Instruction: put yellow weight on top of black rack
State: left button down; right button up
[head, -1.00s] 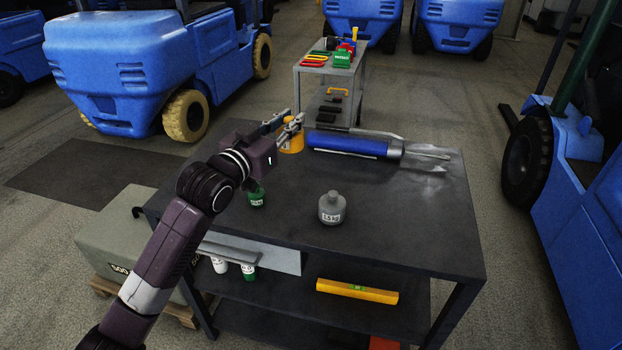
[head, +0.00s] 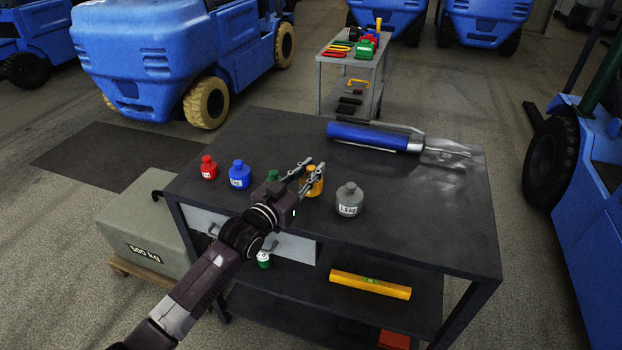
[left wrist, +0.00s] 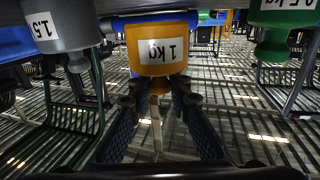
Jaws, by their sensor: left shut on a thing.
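The yellow weight (head: 315,188) is at the black table (head: 400,218), which has shelves below and is the only thing here fitting a black rack. My left gripper (head: 309,168) is shut on the weight's neck. In the left wrist view, seen upside down, the yellow weight (left wrist: 160,60) reads 1 kg and sits between my fingers (left wrist: 158,103). Its base is close to the tabletop; I cannot tell whether it touches. My right gripper is not in view.
Grey (head: 349,200), green (head: 272,176), blue (head: 240,174) and red (head: 209,168) weights stand on the table in a row with the yellow one. A blue tool (head: 368,137) lies at the back. The table's right front is clear. A yellow level (head: 370,285) lies on a shelf.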

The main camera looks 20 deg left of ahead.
pick_arm(q)
jog(key=shift+f, duration=1.2)
jog(key=c, duration=2.2)
grip_release()
jog(key=shift+f, duration=0.4)
jog(key=o, duration=0.4)
jog(key=shift+s, duration=0.1)
jog(key=shift+r, duration=0.15)
jog(key=v, duration=1.2)
jog(key=shift+b, duration=0.4)
jog(key=shift+d, duration=0.1)
